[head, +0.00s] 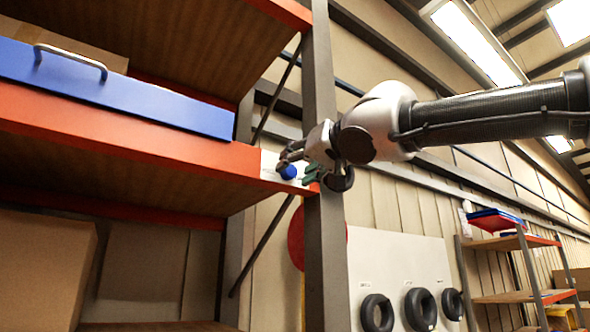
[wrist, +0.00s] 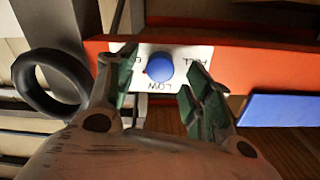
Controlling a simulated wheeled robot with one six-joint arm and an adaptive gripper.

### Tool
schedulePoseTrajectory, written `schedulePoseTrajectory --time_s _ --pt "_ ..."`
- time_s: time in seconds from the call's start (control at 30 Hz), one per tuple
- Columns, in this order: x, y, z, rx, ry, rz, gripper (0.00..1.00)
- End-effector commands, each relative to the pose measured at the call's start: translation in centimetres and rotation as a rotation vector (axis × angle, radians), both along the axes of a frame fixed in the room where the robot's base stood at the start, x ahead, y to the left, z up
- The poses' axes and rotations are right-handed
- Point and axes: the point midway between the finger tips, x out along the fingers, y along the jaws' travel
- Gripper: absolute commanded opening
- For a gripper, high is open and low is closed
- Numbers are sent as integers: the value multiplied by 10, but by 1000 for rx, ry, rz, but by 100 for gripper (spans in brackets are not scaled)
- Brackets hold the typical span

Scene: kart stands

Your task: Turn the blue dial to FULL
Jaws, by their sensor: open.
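The blue dial (wrist: 159,67) sits on a white label plate (wrist: 178,55) on the front of an orange shelf beam. In the wrist view the lettering is upside down: FULL is right of the dial, LOW below it, and a partly hidden label left. A small red mark shows at the dial's left edge; I cannot tell if it is the pointer. My gripper (wrist: 160,80) is open, its green-padded fingers on either side of the dial in this view. Contact cannot be told. In the head view the dial (head: 289,172) is beside my gripper (head: 300,168), partly covered.
A grey upright post (head: 320,240) stands right of the dial. A blue drawer-like box (head: 120,100) with a metal handle lies on the shelf (head: 100,135). A black ring (wrist: 45,82) shows left in the wrist view. Tyres (head: 420,309) hang on a white board behind.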

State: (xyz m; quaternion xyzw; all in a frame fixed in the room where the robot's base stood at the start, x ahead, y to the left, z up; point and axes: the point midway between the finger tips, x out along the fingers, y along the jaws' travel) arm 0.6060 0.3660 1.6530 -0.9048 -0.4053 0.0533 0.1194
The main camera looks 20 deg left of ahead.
Motion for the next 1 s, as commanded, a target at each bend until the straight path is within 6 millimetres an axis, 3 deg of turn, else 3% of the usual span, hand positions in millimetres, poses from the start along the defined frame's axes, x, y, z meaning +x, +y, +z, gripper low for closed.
schedulePoseTrajectory --time_s 0.17,0.43,0.47,0.7,1.0 --pt "11 13 0 -1 -1 0 51" --pt "13 14 0 -1 -1 0 51" --pt "13 14 0 -1 -1 0 49" --pt "13 14 0 -1 -1 0 6" --pt "12 14 0 -14 -17 1 5"
